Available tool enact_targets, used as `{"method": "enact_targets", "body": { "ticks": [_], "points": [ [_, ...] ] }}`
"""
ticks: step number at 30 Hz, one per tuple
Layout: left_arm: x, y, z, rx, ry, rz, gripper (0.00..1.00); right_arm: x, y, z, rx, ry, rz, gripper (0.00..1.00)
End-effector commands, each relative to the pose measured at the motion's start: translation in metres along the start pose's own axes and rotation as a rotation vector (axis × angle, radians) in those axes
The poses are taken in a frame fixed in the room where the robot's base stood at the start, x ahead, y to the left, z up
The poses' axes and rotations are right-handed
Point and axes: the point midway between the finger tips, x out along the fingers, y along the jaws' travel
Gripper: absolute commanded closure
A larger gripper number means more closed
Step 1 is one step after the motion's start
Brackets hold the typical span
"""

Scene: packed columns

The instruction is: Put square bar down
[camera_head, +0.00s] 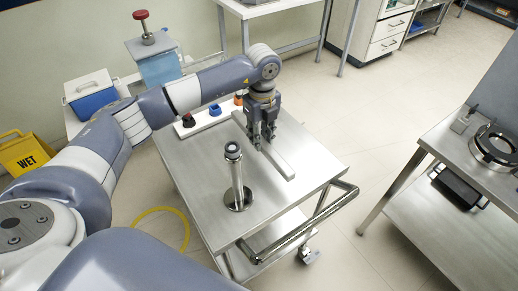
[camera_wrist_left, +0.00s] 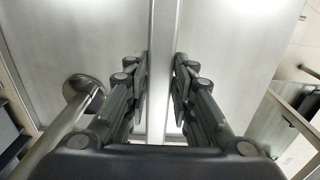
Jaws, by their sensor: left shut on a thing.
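The square bar (camera_head: 279,160) is a long pale grey bar at the steel cart top (camera_head: 205,170), right of the upright post. My left gripper (camera_head: 262,140) comes down over the bar from above and is shut on it near its middle. In the left wrist view the bar (camera_wrist_left: 161,50) runs straight between the two fingers of the gripper (camera_wrist_left: 160,78). The bar looks level and very close to the cart top; I cannot tell whether it touches. The gripper hides part of it. My right gripper is not in view.
A steel post (camera_head: 236,175) on a round flange stands on the cart, left of the bar. A push handle (camera_head: 315,215) is in front. Another steel table (camera_head: 440,215) stands at right.

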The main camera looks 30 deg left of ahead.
Motion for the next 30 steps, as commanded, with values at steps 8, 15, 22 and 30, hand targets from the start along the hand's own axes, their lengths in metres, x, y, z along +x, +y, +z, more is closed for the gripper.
{"method": "enact_targets", "body": {
  "ticks": [8, 15, 22, 30],
  "points": [
    [0.021, -0.001, 0.0, 0.001, 0.0, -0.002, 1.0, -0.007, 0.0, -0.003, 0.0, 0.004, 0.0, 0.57],
    [0.05, -0.002, 0.0, 0.0, 0.0, -0.003, 1.0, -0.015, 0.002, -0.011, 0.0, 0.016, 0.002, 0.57],
    [0.052, -0.002, 0.0, 0.001, -0.001, -0.004, 1.0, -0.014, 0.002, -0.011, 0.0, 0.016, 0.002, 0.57],
    [0.056, -0.001, 0.0, 0.001, 0.0, -0.001, 0.57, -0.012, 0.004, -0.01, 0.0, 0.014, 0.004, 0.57]
  ]
}}
